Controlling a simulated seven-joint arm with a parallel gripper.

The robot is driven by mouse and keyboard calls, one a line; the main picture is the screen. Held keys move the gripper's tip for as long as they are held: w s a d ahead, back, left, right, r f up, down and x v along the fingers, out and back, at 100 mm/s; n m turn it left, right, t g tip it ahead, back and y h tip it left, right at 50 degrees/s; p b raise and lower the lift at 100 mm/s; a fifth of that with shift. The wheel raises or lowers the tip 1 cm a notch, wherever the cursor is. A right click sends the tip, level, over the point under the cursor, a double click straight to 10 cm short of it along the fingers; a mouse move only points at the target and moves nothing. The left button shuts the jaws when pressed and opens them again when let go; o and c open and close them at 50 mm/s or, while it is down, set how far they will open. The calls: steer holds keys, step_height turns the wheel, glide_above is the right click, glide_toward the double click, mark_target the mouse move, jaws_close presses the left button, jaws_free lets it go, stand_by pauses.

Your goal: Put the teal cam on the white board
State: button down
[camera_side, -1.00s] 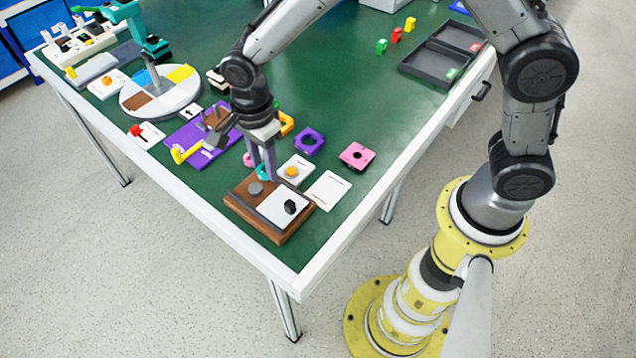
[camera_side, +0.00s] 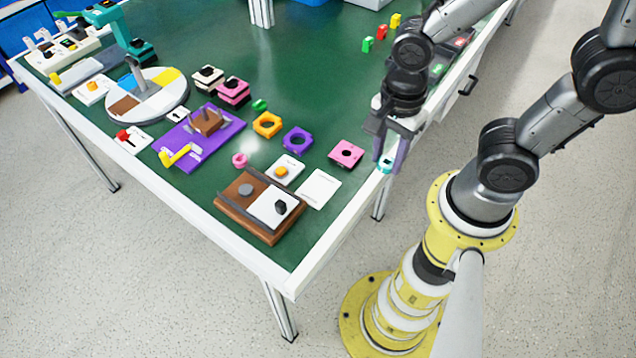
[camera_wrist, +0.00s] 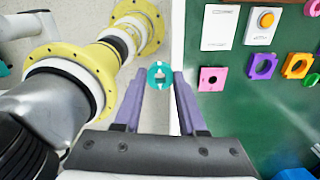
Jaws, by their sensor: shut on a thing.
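My gripper (camera_side: 388,157) is shut on the teal cam (camera_side: 386,164), at the table's right edge in the side view. In the wrist view, the cam (camera_wrist: 160,75) is a small round piece with a hole, between the purple fingertips (camera_wrist: 160,80). The gripper is apart from the white plates on the table. A plain white board (camera_side: 319,189) lies flat near the front right corner; it shows in the wrist view (camera_wrist: 219,30) with small markings. Another white plate (camera_side: 268,208) with a black knob sits on a brown wooden base. I cannot tell which is the task's board.
A white plate with an orange button (camera_side: 282,173) lies beside the plain board. Pink (camera_side: 346,153), purple (camera_side: 297,140) and orange (camera_side: 267,124) holed pieces stand behind. A purple panel (camera_side: 205,138) with a yellow handle lies left.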

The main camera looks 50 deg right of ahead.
steer(key=w+a+f, duration=0.2)
steer(key=w+f, duration=0.2)
steer(key=w, duration=0.4)
glide_above(318, 188)
steer(key=f, duration=0.5)
steer(key=shift+s+f, duration=0.1)
steer(key=shift+s, duration=0.15)
steer(key=shift+w+f, duration=0.2)
steer(key=shift+f, duration=1.6)
steer(key=shift+f, duration=0.1)
steer(key=shift+c, duration=2.4)
jaws_free()
